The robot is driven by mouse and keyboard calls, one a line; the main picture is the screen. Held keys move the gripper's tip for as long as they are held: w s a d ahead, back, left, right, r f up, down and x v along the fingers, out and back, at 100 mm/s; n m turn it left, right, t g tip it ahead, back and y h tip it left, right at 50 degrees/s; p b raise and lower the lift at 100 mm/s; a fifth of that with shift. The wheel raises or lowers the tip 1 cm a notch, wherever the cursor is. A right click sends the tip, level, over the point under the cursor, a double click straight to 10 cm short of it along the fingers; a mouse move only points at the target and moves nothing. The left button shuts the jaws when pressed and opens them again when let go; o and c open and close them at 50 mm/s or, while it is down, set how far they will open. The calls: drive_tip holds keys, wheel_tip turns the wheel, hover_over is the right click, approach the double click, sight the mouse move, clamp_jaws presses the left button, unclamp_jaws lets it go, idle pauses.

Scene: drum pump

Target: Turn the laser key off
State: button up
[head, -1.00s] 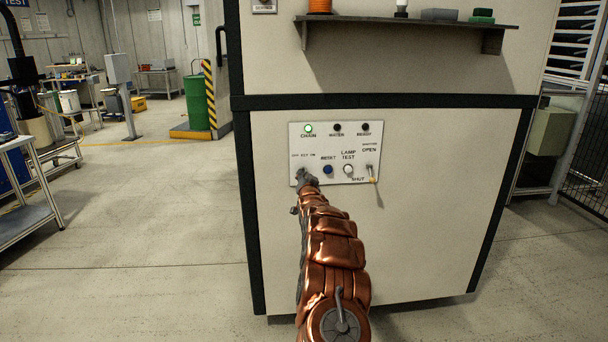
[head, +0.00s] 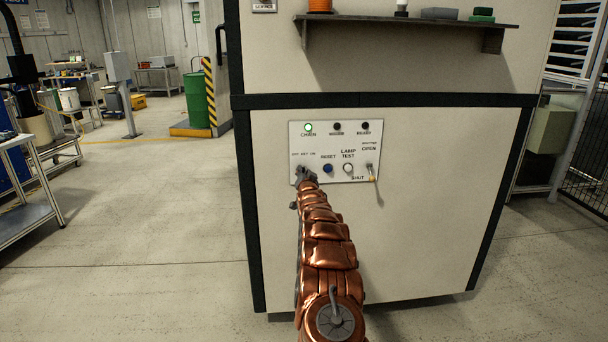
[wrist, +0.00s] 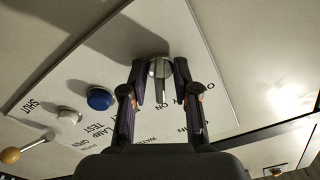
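The laser key (wrist: 160,78) is a grey metal knob on the white control panel (head: 335,153), under the small OFF KEY ON lettering. In the wrist view, its narrow bar points down the picture toward the lettering, which is partly hidden. My gripper (wrist: 161,82) has its two dark fingers on either side of the key, apart, with narrow gaps seeming to show. Contact is hard to make out. In the head view my gripper (head: 304,175) is at the panel's lower left and covers the key.
Right of the key are a blue reset button (head: 328,169), a white lamp test button (head: 348,169) and a shutter lever (head: 371,172) pointing down. The chain lamp (head: 308,128) glows green; the other two lamps are dark. A shelf (head: 405,35) juts out above.

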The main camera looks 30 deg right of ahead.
clamp_jaws()
drive_tip(key=shift+f+n+b, duration=0.1)
drive_tip(key=shift+n+b, duration=0.3)
drive_tip(key=shift+b, duration=0.1)
drive_tip(key=n+b, duration=0.1)
drive_tip(key=b, duration=0.1)
drive_tip(key=n+b, duration=0.2)
drive_tip(key=shift+f+n, duration=0.2)
drive_tip(key=shift+n, duration=0.1)
drive_tip(key=n+b, duration=0.3)
drive_tip(key=b, duration=0.1)
drive_tip(key=shift+n, duration=0.3)
drive_tip(key=shift+r+n+b, duration=0.15)
drive_tip(key=shift+n+b, duration=0.6)
drive_tip(key=shift+n, duration=0.2)
drive_tip(key=shift+r+n+b, duration=0.1)
drive_tip(key=shift+n+b, duration=0.65)
drive_tip(key=shift+n, duration=0.2)
